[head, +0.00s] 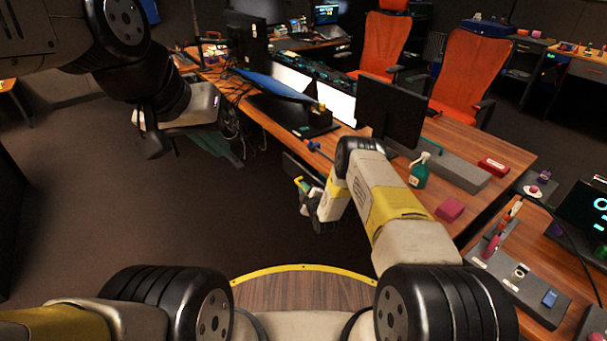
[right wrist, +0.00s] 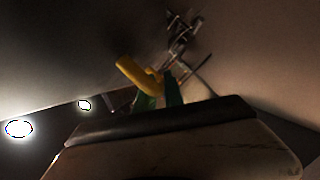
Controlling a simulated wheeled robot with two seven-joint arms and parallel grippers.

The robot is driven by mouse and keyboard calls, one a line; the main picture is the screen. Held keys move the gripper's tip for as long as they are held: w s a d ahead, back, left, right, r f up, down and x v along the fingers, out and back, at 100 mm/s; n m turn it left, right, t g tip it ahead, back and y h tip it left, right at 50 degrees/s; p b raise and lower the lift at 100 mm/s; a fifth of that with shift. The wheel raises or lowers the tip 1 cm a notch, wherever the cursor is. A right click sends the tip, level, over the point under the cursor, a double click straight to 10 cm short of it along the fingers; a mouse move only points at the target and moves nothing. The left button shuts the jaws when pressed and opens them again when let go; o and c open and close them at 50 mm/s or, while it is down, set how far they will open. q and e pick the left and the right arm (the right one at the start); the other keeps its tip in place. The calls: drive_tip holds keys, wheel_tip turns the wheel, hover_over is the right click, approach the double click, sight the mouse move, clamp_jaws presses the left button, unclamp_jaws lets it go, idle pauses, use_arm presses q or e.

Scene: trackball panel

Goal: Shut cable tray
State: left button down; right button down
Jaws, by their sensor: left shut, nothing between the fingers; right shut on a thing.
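A yellow handle (right wrist: 138,76) shows in the right wrist view between the green fingertips of my right gripper (right wrist: 160,93). My right gripper is shut on it. In the head view my right gripper (head: 305,194) is low at the desk's front edge, beside a dark panel (head: 298,166) under the desktop. This panel looks like part of the cable tray, but its hinge and inside are hidden, so I cannot tell how far open it is. My left gripper (head: 152,146) is shut and empty, in the air at the left, well away from the handle.
The wooden desk (head: 261,119) carries a dark monitor (head: 389,112), a green spray bottle (head: 419,170) and a pink block (head: 450,209). Loose cables (right wrist: 184,36) hang beyond the handle in the right wrist view. The carpet left of the desk is clear.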

idle(0.9)
drive_tip(key=shift+w+d, duration=0.65)
drive_tip(key=shift+d, duration=0.3)
drive_tip(key=shift+w+d, duration=0.65)
drive_tip(key=shift+d, duration=0.25)
drive_tip(key=c, duration=1.5)
unclamp_jaws()
drive_tip(key=shift+d, duration=0.1)
drive_tip(key=shift+o, duration=0.2)
drive_tip(key=v, duration=0.7)
drive_tip(key=shift+s, duration=0.35)
